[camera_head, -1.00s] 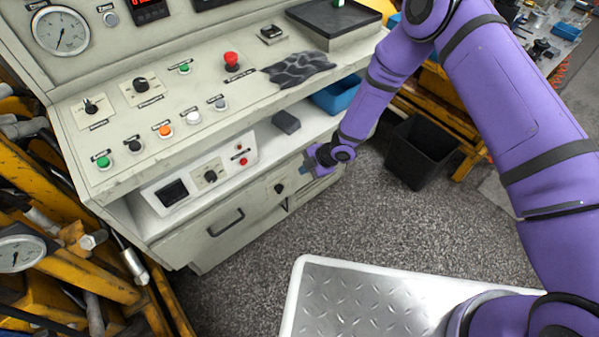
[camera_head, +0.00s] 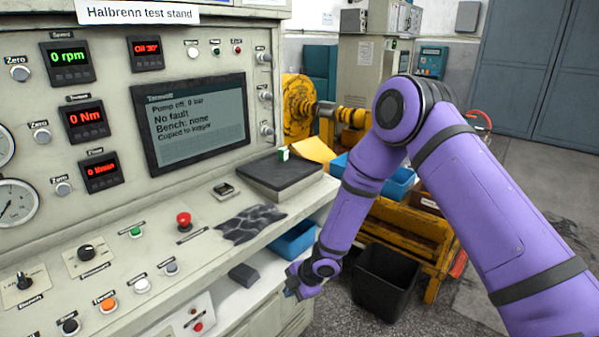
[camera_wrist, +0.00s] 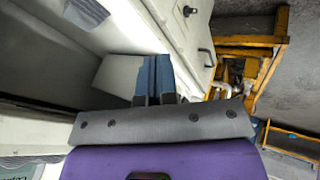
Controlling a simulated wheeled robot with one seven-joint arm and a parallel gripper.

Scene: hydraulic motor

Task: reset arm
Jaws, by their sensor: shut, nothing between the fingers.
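My purple arm reaches in from the right in the head view and bends down toward the console's lower shelf. My gripper (camera_head: 293,290) is at the shelf's right front edge, small and partly hidden by the wrist. In the wrist view my gripper (camera_wrist: 154,95) shows its two blue-grey fingers side by side, shut with nothing between them. The test stand console (camera_head: 150,260) is to the left of the gripper. A dark grey block (camera_head: 244,275) lies on the shelf just left of the gripper, apart from it.
A blue bin (camera_head: 294,240) sits on the shelf behind the gripper. A black bin (camera_head: 384,280) stands on the floor to the right, before a yellow frame (camera_head: 430,235). The screen (camera_head: 197,120) reads "Pump off, 0 bar", "No fault". A grey cloth (camera_head: 250,224) lies on the console top.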

